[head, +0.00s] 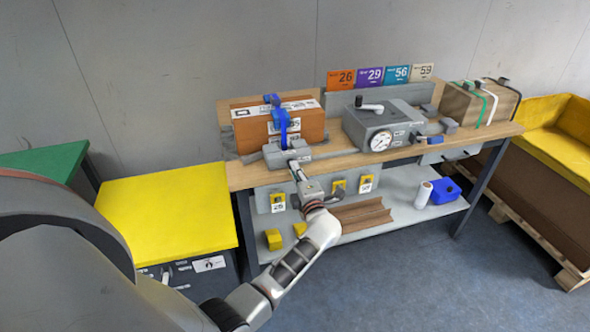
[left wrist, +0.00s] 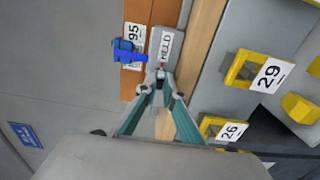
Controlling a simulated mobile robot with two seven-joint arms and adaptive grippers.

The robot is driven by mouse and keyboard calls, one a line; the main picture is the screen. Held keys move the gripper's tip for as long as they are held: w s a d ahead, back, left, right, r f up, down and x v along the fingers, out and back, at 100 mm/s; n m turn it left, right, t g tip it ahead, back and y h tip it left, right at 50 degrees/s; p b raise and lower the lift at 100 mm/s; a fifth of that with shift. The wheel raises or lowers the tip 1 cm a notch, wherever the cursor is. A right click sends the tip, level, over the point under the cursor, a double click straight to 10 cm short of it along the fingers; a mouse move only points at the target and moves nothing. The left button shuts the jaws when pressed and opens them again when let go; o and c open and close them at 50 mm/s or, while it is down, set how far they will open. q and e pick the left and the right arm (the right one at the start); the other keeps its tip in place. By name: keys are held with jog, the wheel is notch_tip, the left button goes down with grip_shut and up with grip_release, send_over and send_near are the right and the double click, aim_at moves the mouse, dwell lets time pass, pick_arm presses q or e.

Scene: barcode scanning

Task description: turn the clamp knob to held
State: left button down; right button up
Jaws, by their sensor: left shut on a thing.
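The clamp is a grey block (head: 274,156) at the front left of the bench, with a blue clamp arm (head: 283,122) standing up against a brown parcel (head: 250,134). In the left wrist view the grey block (left wrist: 156,42) carries a label reading HELD. The blue part (left wrist: 126,52) shows beside it. My left gripper (head: 296,168) reaches the front of the block. In the left wrist view its fingertips (left wrist: 160,82) are closed together on the small clamp knob (left wrist: 160,72), which has a red mark and is mostly hidden. My right gripper is out of view.
A grey machine with a dial (head: 381,140) stands right of the clamp. Another strapped parcel (head: 464,104) is at the bench's right end. Yellow holders numbered 26 (left wrist: 222,129) and 29 (left wrist: 248,70) hang below the bench edge. A yellow-topped cabinet (head: 165,208) stands left.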

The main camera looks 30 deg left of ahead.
pick_arm(q)
jog(key=shift+f, duration=0.15)
jog(key=c, duration=2.2)
grip_release()
jog(key=shift+o, duration=0.2)
jog(key=v, duration=0.8)
jog(key=shift+s, duration=0.1)
